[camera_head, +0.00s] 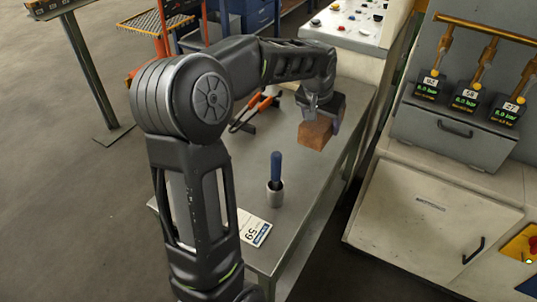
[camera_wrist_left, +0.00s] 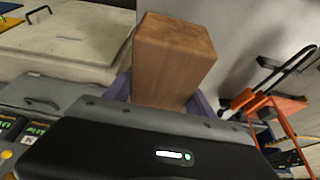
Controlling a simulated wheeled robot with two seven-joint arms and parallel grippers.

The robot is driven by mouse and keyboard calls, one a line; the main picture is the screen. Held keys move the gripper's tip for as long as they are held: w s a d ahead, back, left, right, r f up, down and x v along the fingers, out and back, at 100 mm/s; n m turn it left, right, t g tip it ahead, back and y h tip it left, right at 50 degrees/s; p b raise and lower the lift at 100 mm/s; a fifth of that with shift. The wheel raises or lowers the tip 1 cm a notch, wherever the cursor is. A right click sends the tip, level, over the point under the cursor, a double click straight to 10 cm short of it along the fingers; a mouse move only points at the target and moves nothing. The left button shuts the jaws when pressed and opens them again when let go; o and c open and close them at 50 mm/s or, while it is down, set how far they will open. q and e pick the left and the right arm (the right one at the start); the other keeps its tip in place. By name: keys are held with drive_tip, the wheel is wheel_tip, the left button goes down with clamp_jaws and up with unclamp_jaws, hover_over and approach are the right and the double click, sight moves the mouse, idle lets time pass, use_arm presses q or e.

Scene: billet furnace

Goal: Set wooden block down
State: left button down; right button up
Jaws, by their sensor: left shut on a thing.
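A brown wooden block (camera_head: 316,129) is at the far right part of the grey metal table (camera_head: 247,184) in the head view. My left gripper (camera_head: 322,110) is shut on the block, with fingers on two of its sides. The left wrist view shows the block (camera_wrist_left: 174,58) between the two fingers of my left gripper (camera_wrist_left: 160,97), its end pointing away from the palm. Whether the block touches the table I cannot tell. My right gripper is not in view.
A blue-handled tool stands in a small metal cup (camera_head: 275,193) on the table. A white card (camera_head: 252,226) lies near the front edge, and an orange-handled tool (camera_head: 262,103) lies behind my arm. A cabinet with gauges (camera_head: 440,195) stands right.

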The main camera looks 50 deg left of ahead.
use_arm(q)
drive_tip(key=a, duration=0.2)
drive_tip(key=a+r, duration=0.1)
drive_tip(key=shift+s+a+n, duration=0.3)
hover_over(306, 151)
drive_tip(key=shift+w+a+f, duration=0.1)
drive_tip(key=shift+f, duration=2.45)
drive_tip(key=shift+f, duration=2.45)
drive_tip(key=shift+f, duration=0.25)
drive_tip(key=shift+c, duration=1.6)
unclamp_jaws()
